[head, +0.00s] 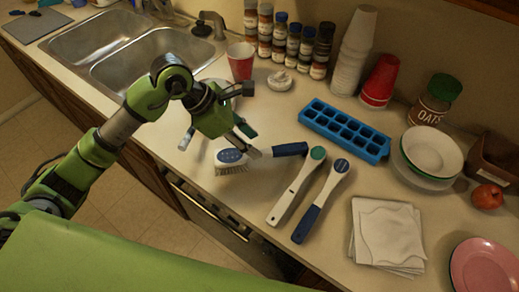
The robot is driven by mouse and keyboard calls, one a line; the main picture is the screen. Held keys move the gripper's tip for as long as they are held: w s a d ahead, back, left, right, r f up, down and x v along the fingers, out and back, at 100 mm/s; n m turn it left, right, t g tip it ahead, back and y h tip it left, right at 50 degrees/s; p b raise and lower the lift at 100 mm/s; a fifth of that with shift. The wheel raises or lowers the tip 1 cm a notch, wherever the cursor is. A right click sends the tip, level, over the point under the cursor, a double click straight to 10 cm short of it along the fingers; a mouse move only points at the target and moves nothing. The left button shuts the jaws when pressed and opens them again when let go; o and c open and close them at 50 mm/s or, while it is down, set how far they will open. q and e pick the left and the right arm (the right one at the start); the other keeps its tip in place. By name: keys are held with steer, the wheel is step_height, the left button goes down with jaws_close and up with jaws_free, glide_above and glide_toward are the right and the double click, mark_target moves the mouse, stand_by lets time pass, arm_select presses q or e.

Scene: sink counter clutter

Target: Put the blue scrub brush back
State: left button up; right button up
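A blue-and-white scrub brush (290,149) with pale bristles lies on the counter, its blue handle end to the right. A white-handled brush with a green round end (294,188) and a blue-and-white one (319,203) lie side by side to its right. My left gripper (219,147) is above and beside the bristled brush's head, with its fingers spread apart. One finger overlaps the brush near its neck; I cannot tell whether it touches. Nothing shows held. My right gripper is not in view.
The metal sink (150,55) is at upper left. A red cup (241,62), several spice jars (293,42), a blue ice tray (345,132), stacked cups (355,50), stacked bowls (432,150), napkins (387,235) and a pink plate (484,267) crowd the counter.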

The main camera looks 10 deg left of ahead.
arm_select(q)
steer(key=b+v, duration=0.1)
steer(key=v, duration=0.5)
steer(key=shift+a+r, duration=0.2)
steer(key=shift+r, duration=0.1)
